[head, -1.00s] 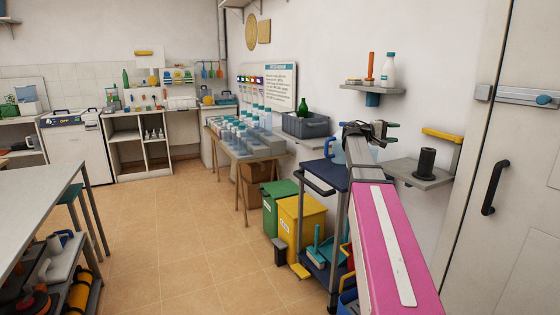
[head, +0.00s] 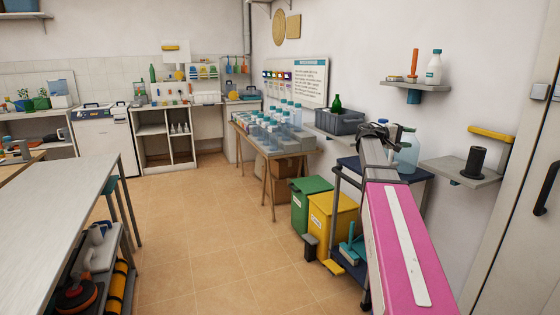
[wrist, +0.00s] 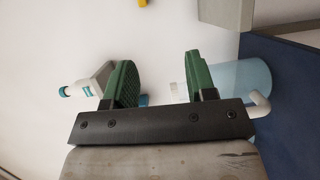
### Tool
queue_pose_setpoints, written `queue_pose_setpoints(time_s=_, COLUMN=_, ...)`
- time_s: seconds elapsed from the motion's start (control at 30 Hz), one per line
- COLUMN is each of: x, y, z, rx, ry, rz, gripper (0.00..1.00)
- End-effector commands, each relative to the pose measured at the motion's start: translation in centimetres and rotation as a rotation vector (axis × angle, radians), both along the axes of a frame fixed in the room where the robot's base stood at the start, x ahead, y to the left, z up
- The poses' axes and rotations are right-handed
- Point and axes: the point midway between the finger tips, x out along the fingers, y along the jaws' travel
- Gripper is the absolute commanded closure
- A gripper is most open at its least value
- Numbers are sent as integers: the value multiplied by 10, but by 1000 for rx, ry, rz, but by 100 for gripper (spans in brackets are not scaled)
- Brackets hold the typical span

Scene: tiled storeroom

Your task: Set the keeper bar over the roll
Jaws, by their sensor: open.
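The roll (head: 473,162) is a dark upright cylinder with a wider base, standing on a grey wall shelf (head: 455,172) at the right of the head view. The yellow keeper bar (head: 492,133) is raised above and behind it on a grey upright, not over the roll. My gripper (head: 392,134) is left of that shelf, above the dark blue cart, well apart from roll and bar. In the wrist view, its green fingers (wrist: 157,70) are spread with nothing between them. A small yellow piece (wrist: 143,3) shows at the top edge there; I cannot tell if it is the bar.
A translucent blue jug (head: 407,154) stands on the cart (head: 425,180) close beside my gripper. A higher shelf (head: 414,86) holds a white bottle (head: 434,67). Green and yellow bins (head: 332,220) stand left of the cart. A metal table (head: 50,195) is at left; open floor lies between.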

Motion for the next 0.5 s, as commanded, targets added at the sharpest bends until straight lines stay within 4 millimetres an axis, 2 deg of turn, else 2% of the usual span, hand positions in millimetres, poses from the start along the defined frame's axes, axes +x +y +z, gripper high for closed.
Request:
queue_pose_setpoints(time_s=0.27, x=-9, y=18, z=-59, rx=131, ry=4, rz=42, gripper=49)
queue_pose_setpoints(time_s=0.37, x=-14, y=29, z=-87, rx=200, ry=5, rz=60, gripper=49)
queue_pose_setpoints(time_s=0.5, x=-26, y=51, z=-140, rx=328, ry=10, rz=90, gripper=49)
